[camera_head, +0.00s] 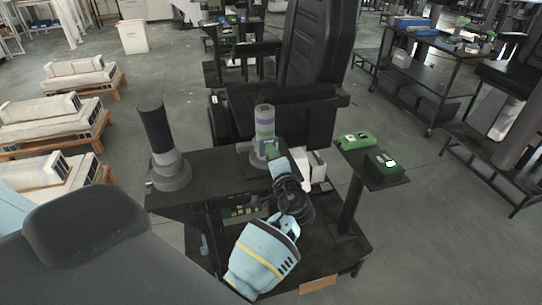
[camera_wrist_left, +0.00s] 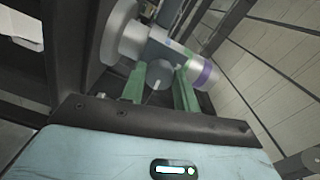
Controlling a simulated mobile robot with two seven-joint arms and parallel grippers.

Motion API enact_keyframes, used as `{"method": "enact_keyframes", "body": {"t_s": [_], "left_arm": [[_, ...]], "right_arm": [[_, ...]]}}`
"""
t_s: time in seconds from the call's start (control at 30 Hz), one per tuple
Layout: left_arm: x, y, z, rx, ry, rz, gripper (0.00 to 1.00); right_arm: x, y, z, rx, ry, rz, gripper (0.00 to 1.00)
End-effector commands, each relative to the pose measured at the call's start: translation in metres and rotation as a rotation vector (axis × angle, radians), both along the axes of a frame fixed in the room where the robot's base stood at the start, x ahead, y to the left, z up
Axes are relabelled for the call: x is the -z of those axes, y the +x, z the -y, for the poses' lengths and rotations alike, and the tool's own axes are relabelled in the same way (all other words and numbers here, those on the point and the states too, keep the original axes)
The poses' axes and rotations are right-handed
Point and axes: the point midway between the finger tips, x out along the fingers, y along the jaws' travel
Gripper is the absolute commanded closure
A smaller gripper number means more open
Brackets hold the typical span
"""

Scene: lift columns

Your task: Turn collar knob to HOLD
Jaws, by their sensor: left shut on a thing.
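A lift column (camera_head: 264,118) with purple and green bands stands on a grey collar base (camera_head: 258,155) on the dark bench. It also shows in the left wrist view, tilted, with its purple band (camera_wrist_left: 204,74) and grey collar (camera_wrist_left: 128,38). My left gripper (camera_head: 272,151) is at the front of this collar. In the left wrist view its green fingers (camera_wrist_left: 161,82) are on either side of a small grey part, the collar knob (camera_wrist_left: 159,72), and shut on it. The knob's marking cannot be read. My right gripper is not in view.
A second column (camera_head: 155,130), black on a grey base, stands at the bench's left end. A small side stand (camera_head: 386,169) at right holds a green device (camera_head: 357,139) and a black box (camera_head: 383,166). A dark tall machine rises behind the bench.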

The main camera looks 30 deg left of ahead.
Motion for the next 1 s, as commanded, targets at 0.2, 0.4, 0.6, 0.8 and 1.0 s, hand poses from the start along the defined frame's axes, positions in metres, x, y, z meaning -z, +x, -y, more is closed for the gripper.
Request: {"method": "enact_keyframes", "body": {"t_s": [0.2, 0.4, 0.6, 0.8, 1.0], "left_arm": [[-0.0044, 0.0009, -0.0005, 0.0, 0.051, -0.049, 0.92], [-0.0034, 0.0008, -0.0005, 0.0, 0.067, -0.07, 0.92], [-0.003, 0.0007, -0.0006, 0.0, 0.069, -0.072, 0.92], [-0.003, 0.0006, -0.0006, 0.0, 0.069, -0.072, 0.66], [-0.0018, 0.0004, -0.0004, -0.001, 0.067, -0.073, 0.48]], "right_arm": [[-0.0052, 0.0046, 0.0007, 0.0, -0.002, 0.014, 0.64], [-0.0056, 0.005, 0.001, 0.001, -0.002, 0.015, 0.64], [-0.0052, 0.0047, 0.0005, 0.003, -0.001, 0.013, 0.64], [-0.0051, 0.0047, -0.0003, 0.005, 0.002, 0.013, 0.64], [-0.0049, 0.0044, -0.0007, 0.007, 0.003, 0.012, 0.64]]}}
